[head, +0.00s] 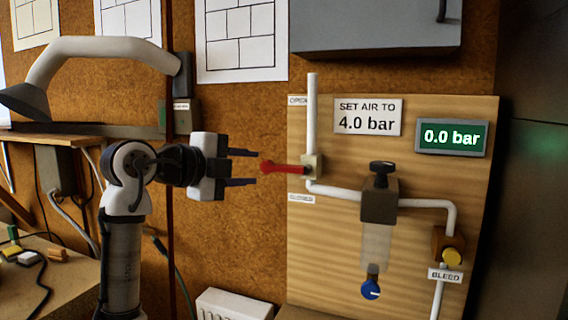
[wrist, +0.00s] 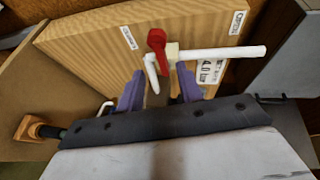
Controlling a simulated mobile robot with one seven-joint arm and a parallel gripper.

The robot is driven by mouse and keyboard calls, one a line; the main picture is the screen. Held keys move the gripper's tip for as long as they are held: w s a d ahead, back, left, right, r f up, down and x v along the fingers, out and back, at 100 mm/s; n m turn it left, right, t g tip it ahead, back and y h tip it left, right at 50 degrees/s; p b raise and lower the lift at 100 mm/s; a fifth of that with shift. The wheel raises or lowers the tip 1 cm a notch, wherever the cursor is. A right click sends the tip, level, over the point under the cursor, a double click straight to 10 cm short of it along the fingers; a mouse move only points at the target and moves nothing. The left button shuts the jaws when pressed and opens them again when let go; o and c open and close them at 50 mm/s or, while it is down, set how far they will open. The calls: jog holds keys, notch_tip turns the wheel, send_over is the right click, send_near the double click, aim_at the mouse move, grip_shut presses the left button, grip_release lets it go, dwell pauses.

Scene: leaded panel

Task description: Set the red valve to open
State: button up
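The red valve handle (head: 284,168) sticks out to the left from its pale valve body (head: 312,166) on the white pipe. The OPEN label (head: 298,100) is above it and a second, hard-to-read label (head: 301,198) is below. My gripper (head: 256,168) is open, its two fingers one above the other, pointing right at the handle's knobbed end. The fingertips look just short of the handle. In the wrist view the red handle (wrist: 157,40) lies beyond the gap between my purple fingers (wrist: 160,84), and nothing is held.
The wooden panel (head: 335,262) also carries a sign reading 4.0 bar (head: 367,117), a display (head: 451,137) reading 0.0 bar, a black knob (head: 382,167), a blue knob (head: 370,289) and a yellow bleed knob (head: 452,257). A grey cabinet (head: 378,27) hangs above.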

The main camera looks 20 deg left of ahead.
aim_at(276, 168)
jog(key=p+x, duration=0.3)
jog(key=x, duration=0.8)
jog(key=shift+w+d, duration=0.1)
jog(key=shift+w, duration=0.05)
jog(key=shift+c, duration=0.5)
grip_shut()
